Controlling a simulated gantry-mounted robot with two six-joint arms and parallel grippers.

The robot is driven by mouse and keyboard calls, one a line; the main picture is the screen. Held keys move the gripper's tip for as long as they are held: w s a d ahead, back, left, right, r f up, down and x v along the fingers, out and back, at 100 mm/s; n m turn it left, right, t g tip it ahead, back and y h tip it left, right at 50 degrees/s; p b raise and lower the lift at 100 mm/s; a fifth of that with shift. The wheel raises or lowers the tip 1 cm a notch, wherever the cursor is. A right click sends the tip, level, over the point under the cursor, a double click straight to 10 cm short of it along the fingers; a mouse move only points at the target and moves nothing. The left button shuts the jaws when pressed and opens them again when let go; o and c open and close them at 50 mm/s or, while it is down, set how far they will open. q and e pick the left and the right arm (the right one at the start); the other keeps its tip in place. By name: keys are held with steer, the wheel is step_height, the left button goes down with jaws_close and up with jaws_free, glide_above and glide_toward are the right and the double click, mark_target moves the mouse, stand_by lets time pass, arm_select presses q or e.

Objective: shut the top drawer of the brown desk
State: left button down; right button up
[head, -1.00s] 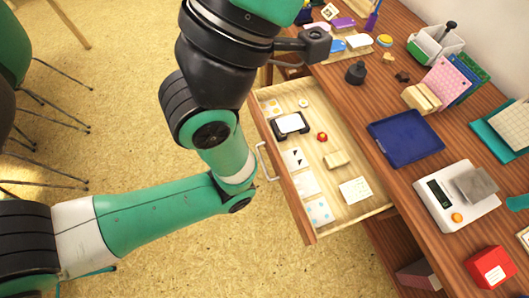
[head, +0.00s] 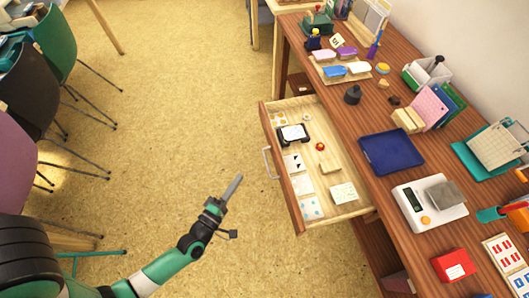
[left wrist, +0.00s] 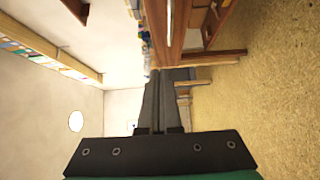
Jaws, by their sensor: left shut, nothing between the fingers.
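The top drawer (head: 350,207) of the brown desk (head: 385,91) is pulled out toward the left in the head view. Its front panel carries a pale metal handle (head: 268,162). Inside lie a black-framed inkpad (head: 293,134), a small red round item (head: 320,146), a wooden block (head: 329,166) and several cards. My left gripper (head: 237,180) is shut and empty, left of and apart from the drawer front. Its closed fingers also show in the left wrist view (left wrist: 159,100). My right gripper is not in view.
On the desk top stand a blue tray (head: 390,153), a scale (head: 414,205), a red box (head: 453,265) and a black stamp (head: 352,95). Chairs (head: 58,45) stand at the far left.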

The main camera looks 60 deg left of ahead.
arm_select(q)
steer(key=b, duration=0.3)
glide_toward(272, 147)
steer(key=w+a, duration=0.2)
steer(key=a, duration=0.2)
steer(key=w+p, duration=0.1)
steer(key=w+d, duration=0.1)
steer(key=w, duration=0.1)
steer(key=shift+d+p, duration=0.15)
steer(key=shift+p, duration=0.25)
steer(key=shift+w, duration=0.15)
steer(key=shift+d, duration=0.1)
